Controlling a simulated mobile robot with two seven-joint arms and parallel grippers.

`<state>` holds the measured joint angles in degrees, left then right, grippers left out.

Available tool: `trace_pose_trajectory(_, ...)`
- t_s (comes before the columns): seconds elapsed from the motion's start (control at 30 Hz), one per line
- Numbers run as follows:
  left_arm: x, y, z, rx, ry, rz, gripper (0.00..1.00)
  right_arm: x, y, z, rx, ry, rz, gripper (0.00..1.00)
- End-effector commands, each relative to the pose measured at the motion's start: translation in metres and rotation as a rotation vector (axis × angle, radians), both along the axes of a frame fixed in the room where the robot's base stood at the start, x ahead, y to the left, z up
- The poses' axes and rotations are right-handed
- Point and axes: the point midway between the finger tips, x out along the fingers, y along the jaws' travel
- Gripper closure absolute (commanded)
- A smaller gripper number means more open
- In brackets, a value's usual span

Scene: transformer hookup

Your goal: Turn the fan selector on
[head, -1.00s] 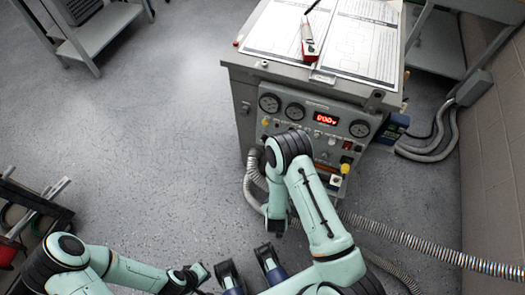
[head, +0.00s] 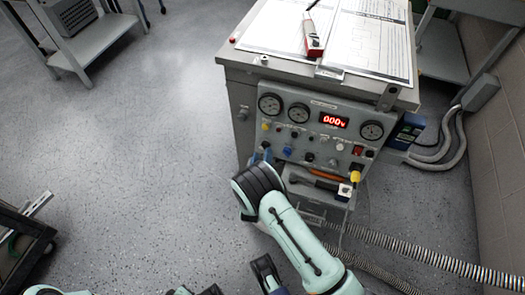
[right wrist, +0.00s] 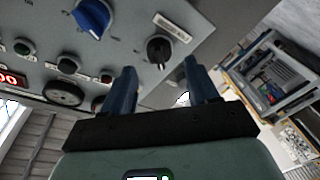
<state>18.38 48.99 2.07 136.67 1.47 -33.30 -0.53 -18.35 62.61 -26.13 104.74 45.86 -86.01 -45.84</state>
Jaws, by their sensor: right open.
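The control panel (head: 325,118) on the front of the grey cabinet carries gauges, a red display and several knobs. A black knob (right wrist: 159,50) beside a small white label lies just beyond my right gripper (right wrist: 162,88) in the right wrist view. The label is too small to read. This gripper is open and empty, its blue fingers apart, with the knob between their lines. I see no contact. In the head view my right gripper (head: 265,154) is at the panel's lower left, mostly hidden by my arm. A dark part (head: 265,270) at the bottom edge seems to be my left gripper, cut off.
A blue knob (right wrist: 92,19) sits close to the black one. Ribbed hoses (head: 420,255) cross the floor at the right. The floor left of the cabinet is clear.

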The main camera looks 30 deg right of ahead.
Motion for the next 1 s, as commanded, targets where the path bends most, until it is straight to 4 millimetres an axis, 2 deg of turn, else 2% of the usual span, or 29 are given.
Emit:
trace_pose_trajectory(0.1, 0.006, 0.003, -0.005, 0.008, -0.015, 0.007, 1.0, 0.014, -0.012, -0.001, 0.001, -0.002, -0.001, 0.41)
trace_pose_trajectory(0.23, 0.01, 0.005, -0.007, 0.013, -0.027, 0.011, 1.0, 0.023, -0.019, -0.001, 0.001, -0.001, 0.0, 0.41)
trace_pose_trajectory(0.57, 0.012, 0.006, -0.007, 0.015, -0.031, 0.013, 1.0, 0.026, -0.022, 0.0, 0.0, 0.001, 0.001, 0.41)
trace_pose_trajectory(0.6, 0.012, 0.006, -0.007, 0.015, -0.031, 0.013, 1.0, 0.026, -0.022, 0.0, 0.0, 0.001, 0.001, 0.44)
trace_pose_trajectory(0.77, 0.012, 0.006, -0.007, 0.015, -0.031, 0.012, 1.0, 0.026, -0.022, 0.0, 0.001, 0.0, 0.001, 0.96)
trace_pose_trajectory(1.0, 0.012, 0.006, -0.007, 0.015, -0.032, 0.012, 1.0, 0.026, -0.022, 0.0, 0.007, -0.007, -0.002, 0.95)
